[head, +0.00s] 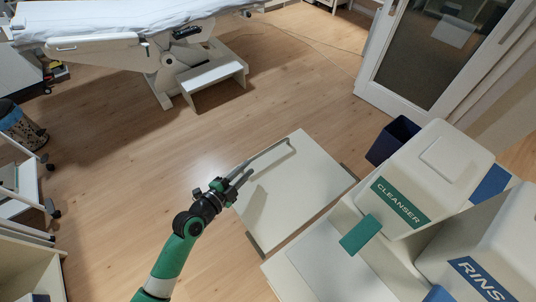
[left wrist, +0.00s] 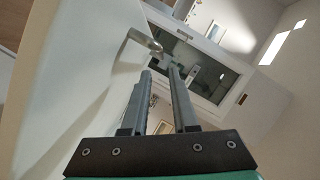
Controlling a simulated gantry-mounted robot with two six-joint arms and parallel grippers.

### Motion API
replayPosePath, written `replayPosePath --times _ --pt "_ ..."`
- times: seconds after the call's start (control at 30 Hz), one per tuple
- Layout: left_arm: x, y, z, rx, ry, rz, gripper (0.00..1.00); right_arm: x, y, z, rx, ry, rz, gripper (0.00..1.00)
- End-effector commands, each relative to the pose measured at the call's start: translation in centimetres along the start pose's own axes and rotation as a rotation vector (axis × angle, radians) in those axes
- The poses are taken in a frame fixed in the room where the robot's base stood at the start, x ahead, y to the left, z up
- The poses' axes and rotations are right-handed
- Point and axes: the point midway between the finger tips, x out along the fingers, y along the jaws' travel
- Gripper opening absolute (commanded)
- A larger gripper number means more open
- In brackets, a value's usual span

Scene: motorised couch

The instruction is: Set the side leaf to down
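The side leaf (head: 310,185) is a pale flat panel beside the dispenser cart in the head view, and it looks raised and roughly level. A thin grey bar (head: 272,154) with a bent end shows at its far left edge. My left gripper (head: 240,178) is at the leaf's left edge, beside the bar. In the left wrist view its fingers (left wrist: 160,74) are apart with nothing seen between them. A pale surface, probably the leaf (left wrist: 70,75), fills the left there, with a metal lever (left wrist: 146,41) just beyond the fingertips. I cannot tell whether the fingers touch anything. My right gripper is not in view.
The cart bears a cleanser dispenser (head: 442,165) and a rinse dispenser (head: 495,250), with a dark blue bin (head: 392,140) behind. A motorised couch (head: 120,25) stands at the back left, a glass door (head: 430,50) at the back right. The wooden floor (head: 120,170) left of the leaf is clear.

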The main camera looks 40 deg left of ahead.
Motion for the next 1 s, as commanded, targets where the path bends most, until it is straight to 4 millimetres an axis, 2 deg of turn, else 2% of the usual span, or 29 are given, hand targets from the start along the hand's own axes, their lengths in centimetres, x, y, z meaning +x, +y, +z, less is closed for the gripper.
replayPosePath --times 0.17,0.4,0.53,0.7,0.93,1.0 --pt "2.4 0.0 -0.1 0.001 0.003 0.001 0.27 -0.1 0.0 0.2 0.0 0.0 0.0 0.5" --pt "7.9 0.1 -0.1 0.001 0.003 0.0 0.27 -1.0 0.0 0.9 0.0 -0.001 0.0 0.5" --pt "10.1 0.1 0.0 0.001 0.002 0.001 0.27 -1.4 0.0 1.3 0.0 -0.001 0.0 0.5" --pt "11.4 0.0 -0.1 0.001 0.002 0.0 0.27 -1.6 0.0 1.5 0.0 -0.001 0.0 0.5" --pt "11.4 -0.1 -0.2 0.001 0.002 0.0 0.27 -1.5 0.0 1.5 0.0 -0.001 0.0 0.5" --pt "11.4 -0.1 -0.2 0.001 0.002 0.0 0.16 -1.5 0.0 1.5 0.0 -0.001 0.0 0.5"
